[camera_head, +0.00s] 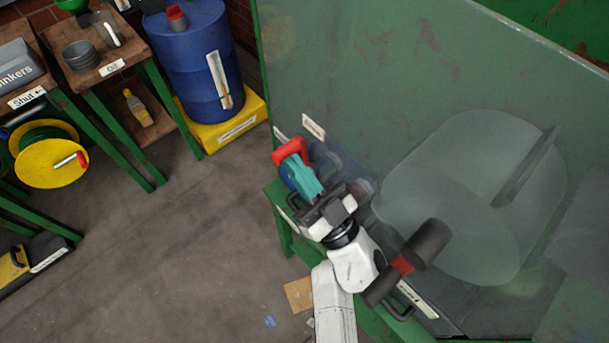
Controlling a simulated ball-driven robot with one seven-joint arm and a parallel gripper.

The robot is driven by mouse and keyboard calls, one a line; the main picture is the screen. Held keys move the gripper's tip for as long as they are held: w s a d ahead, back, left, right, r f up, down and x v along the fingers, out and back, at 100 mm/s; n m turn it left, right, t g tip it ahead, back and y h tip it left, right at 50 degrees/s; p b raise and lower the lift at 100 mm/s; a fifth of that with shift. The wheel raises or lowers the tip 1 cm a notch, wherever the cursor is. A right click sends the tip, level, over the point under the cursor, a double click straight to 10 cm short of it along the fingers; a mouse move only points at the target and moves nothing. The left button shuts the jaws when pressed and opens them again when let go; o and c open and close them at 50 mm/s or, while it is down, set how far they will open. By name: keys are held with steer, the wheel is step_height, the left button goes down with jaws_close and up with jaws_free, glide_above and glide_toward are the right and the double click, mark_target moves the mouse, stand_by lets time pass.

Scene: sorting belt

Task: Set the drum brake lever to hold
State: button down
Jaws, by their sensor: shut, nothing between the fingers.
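My gripper (298,172), with teal fingers, is shut at the left end of the green-framed machine. A red handle-like part (290,149) shows right at its fingertips. It may be the drum brake lever, but I cannot read a marking that confirms this. The gripper hides its lower part, and I cannot tell whether they touch. A small white label (313,127) is beside the red part, too small to read. Which position the lever is in cannot be told.
A large translucent green screen (400,80) stands right of my gripper, with a rounded pale shape behind it. A blue barrel (195,65) stands on a yellow base (228,122) at the back. A yellow reel (50,163) and wooden tables are left. The middle floor is clear.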

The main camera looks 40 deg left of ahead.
mark_target(279, 149)
steer(key=shift+h, duration=0.8)
steer(key=a+p, duration=0.2)
steer(key=a, duration=0.1)
steer(key=a+p, duration=0.1)
steer(key=p, duration=0.1)
steer(key=shift+w+a+r, duration=0.15)
steer(key=shift+r, duration=0.15)
steer(key=shift+w+a+f+h+p, duration=0.15)
steer(key=shift+a+h+p, duration=0.25)
steer(key=shift+h, duration=0.2)
steer(key=shift+a+f+p, duration=0.3)
steer(key=shift+a+p, duration=0.05)
steer(key=shift+a, duration=0.1)
steer(key=shift+a+f, duration=0.1)
